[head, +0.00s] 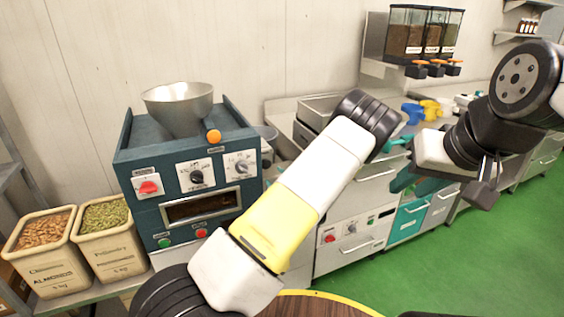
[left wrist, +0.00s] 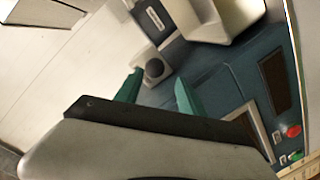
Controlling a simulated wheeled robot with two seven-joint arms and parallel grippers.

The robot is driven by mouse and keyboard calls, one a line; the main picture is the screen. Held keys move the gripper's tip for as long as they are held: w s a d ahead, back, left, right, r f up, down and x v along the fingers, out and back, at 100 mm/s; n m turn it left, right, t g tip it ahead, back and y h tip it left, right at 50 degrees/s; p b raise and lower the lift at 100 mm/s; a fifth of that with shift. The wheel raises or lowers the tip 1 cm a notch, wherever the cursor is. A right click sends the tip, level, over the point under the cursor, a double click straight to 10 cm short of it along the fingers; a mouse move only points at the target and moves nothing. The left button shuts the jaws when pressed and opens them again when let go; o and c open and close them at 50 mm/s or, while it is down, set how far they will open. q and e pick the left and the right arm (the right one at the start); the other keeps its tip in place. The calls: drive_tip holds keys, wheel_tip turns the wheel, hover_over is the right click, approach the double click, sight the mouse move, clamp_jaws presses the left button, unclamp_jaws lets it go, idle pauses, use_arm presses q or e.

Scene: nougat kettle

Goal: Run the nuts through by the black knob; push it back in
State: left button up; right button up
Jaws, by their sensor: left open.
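The teal machine (head: 135,160) stands at the left in the head view, with a metal hopper (head: 180,108) on top. A round black knob (left wrist: 154,68) on a pale mount shows in the left wrist view, on the machine's teal body. My left gripper (left wrist: 158,82) is open, its green fingertips to either side of the knob in the picture. I cannot tell whether they touch it. In the head view my yellow-banded left arm hides that gripper and the knob. My right gripper (head: 400,163) is open and empty, away from the machine. Nuts inside are not clearly visible.
Bins of almonds (head: 42,230) and pistachios (head: 104,215) stand left of the machine. The front has dials, a red switch (head: 148,187), an orange knob (head: 214,136) and a window (head: 200,206). A counter (head: 345,225) with drawers runs along the right, below dispensers (head: 424,32).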

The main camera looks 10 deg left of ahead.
sight(267, 166)
use_arm(q)
drive_tip(key=shift+t+y, duration=0.4)
drive_tip(key=shift+t, duration=0.2)
drive_tip(key=x, duration=0.7)
drive_tip(key=shift+w+a, duration=0.1)
drive_tip(key=shift+w, duration=0.2)
drive_tip(key=shift+c, duration=0.3)
clamp_jaws()
